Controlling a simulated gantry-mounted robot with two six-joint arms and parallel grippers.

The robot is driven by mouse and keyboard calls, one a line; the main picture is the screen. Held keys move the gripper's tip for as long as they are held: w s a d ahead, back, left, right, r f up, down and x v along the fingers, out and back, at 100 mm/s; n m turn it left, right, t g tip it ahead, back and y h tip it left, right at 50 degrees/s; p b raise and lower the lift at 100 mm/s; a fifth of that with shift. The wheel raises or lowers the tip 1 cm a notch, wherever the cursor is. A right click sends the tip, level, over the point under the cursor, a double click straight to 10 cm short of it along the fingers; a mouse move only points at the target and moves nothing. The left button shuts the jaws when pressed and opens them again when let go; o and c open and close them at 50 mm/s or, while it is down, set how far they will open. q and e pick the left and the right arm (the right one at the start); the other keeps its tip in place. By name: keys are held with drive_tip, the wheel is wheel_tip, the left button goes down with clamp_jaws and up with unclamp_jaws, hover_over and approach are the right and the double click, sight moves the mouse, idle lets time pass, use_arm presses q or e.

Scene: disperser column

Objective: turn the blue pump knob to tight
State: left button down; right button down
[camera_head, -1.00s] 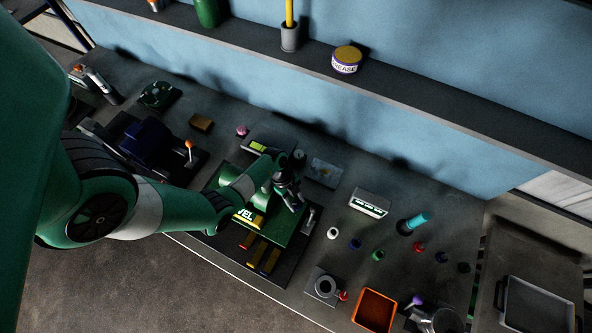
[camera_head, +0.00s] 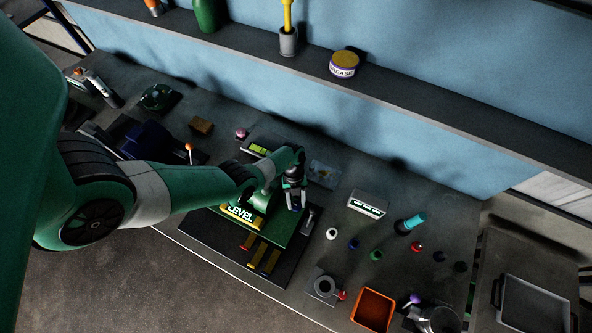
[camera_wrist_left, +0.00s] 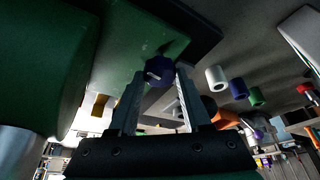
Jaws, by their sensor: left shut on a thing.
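The blue pump knob (camera_wrist_left: 159,68) is dark blue with a pale pointer mark and sits on a green panel. In the left wrist view it is between the fingertips of my left gripper (camera_wrist_left: 160,80), which is shut on it. In the head view my left gripper (camera_head: 294,203) reaches down over the green base (camera_head: 272,228) marked LEVEL, and its fingers largely hide the knob. No tight marking can be read. My right gripper is not in view.
A shelf with a grease tin (camera_head: 344,64) runs along the blue wall.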

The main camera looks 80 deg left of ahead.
use_arm(q)
drive_tip(key=shift+m+p, duration=0.3)
drive_tip(key=shift+m, duration=0.2)
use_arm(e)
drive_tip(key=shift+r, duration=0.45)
use_arm(q)
drive_tip(key=shift+c, duration=1.8)
unclamp_jaws()
drive_tip(key=shift+r, duration=0.1)
